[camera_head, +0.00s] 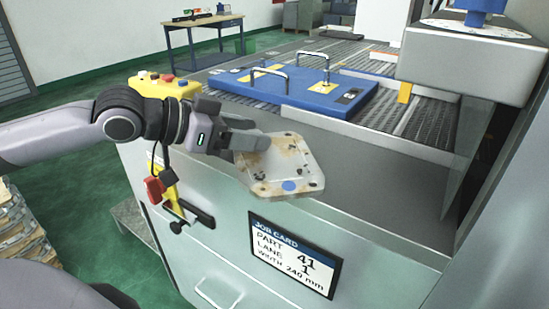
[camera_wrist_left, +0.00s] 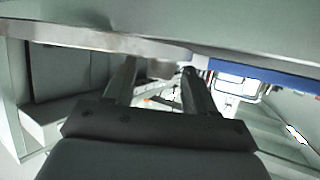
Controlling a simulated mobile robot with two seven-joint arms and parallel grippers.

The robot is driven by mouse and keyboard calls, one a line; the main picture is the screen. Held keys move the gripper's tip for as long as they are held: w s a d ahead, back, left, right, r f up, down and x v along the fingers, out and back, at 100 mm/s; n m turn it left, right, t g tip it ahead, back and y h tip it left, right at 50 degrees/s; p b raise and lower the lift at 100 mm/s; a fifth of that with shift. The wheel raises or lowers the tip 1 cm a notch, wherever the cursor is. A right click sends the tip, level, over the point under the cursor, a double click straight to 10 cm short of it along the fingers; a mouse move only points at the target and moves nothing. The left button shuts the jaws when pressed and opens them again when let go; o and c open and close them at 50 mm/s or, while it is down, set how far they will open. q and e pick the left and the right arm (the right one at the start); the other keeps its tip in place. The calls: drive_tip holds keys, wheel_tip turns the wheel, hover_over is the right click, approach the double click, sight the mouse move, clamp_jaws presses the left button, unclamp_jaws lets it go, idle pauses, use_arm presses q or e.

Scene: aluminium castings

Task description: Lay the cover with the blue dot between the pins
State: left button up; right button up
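The cover with the blue dot (camera_head: 281,166) is a pale, brown-stained plate with rounded corners and several holes. In the head view its blue dot shows near the front corner. It is at the front edge of the grey bench top, partly over the front panel. My left gripper (camera_head: 255,141) is at its far left edge, with the fingers on that edge, and appears to grip it. In the left wrist view the two fingers (camera_wrist_left: 160,82) reach up to a brownish patch, probably the cover; their contact is unclear. I cannot make out any pins. My right gripper is not in view.
A blue plate (camera_head: 296,91) with metal handles lies on the roller bed behind the bench top. A yellow button box (camera_head: 163,86) stands left. A grey machine housing (camera_head: 470,62) overhangs at right. A job card (camera_head: 293,256) reads part 41, lane 1, width 240 mm. The right bench top is clear.

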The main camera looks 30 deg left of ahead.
use_arm(q)
clamp_jaws()
drive_tip(key=shift+r, duration=0.15)
wheel_tip(320, 180, up, 20)
drive_tip(key=p, duration=0.7)
